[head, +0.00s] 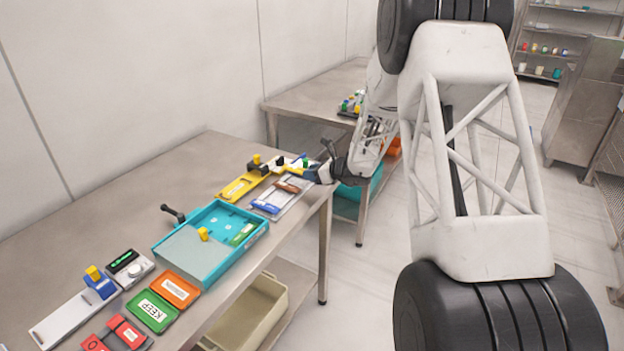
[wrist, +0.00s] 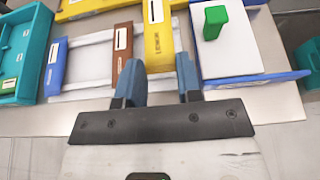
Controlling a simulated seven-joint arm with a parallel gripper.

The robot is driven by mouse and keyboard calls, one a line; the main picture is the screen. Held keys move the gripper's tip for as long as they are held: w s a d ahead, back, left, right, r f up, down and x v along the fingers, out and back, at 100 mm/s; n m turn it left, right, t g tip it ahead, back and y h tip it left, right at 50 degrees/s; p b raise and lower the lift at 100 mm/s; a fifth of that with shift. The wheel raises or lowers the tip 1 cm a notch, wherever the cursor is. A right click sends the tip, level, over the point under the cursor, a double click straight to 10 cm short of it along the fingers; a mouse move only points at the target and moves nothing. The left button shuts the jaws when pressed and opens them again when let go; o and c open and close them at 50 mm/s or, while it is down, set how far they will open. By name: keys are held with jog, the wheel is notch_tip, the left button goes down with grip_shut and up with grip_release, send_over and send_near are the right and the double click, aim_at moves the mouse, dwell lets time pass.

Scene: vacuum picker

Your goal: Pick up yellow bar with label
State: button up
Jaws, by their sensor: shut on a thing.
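The yellow bar with a label (wrist: 157,46) is in the middle of the wrist view. Its near end lies between the two blue fingers of my gripper (wrist: 160,66), which is shut on it. In the head view my gripper (head: 322,172) is at the table's right end, and the yellow bar (head: 293,171) shows as a small strip at its tip. I cannot tell whether the bar is clear of what lies beneath it.
A brown bar (wrist: 125,55) sits close to the left finger on a grey tray (wrist: 82,66). A blue-edged white tray (wrist: 230,55) with a green block (wrist: 214,22) lies right. A teal box (head: 190,262) stands mid-table (head: 110,215). The table's front edge is near.

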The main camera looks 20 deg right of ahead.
jog(key=s+a+r, duration=0.1)
jog(key=s, duration=1.4)
jog(key=shift+s, duration=0.4)
jog(key=shift+a, duration=0.1)
jog(key=shift+w+r, duration=0.1)
